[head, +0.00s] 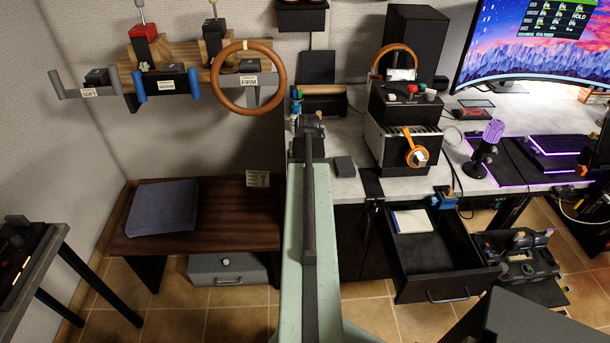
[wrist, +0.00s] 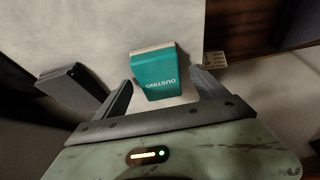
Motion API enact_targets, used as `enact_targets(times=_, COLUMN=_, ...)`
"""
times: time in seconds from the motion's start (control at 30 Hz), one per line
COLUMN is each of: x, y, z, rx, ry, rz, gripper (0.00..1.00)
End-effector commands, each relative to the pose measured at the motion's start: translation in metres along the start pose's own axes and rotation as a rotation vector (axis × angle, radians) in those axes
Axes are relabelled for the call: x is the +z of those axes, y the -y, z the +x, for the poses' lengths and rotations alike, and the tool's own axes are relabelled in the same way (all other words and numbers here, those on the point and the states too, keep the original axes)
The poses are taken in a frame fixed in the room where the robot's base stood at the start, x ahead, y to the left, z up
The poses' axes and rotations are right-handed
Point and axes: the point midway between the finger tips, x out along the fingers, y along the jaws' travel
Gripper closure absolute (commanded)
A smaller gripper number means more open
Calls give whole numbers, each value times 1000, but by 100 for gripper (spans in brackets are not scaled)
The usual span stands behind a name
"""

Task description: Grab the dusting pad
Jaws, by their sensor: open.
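The dusting pad (wrist: 160,76) is a teal block with a pale edge, lying on a light grey surface in the wrist view. Its "DUSTING" label reads upside down. My gripper (wrist: 161,78) is open, with one finger on each side of the pad and a visible gap to both. The pad is in front of the palm and is not held. In the head view my gripper (head: 308,124) is at the far end of my arm, over the back left of the grey worktop (head: 348,188). I cannot make out the pad there.
A dark block (wrist: 75,85) lies left of my gripper in the wrist view. In the head view a black control box (head: 402,105) with an orange handle stands right of my arm. An open drawer (head: 440,262) juts out below. A wheel rack (head: 170,75) hangs at left.

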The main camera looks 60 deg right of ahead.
Motion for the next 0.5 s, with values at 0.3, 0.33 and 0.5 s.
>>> enact_targets(times=0.3, x=0, y=1, z=-1, rx=0, ry=0, rz=-1, gripper=52)
enact_targets(times=0.33, x=0, y=1, z=-1, rx=0, ry=0, rz=-1, gripper=60)
enact_targets(times=0.5, x=0, y=1, z=-1, rx=0, ry=0, rz=-1, gripper=85)
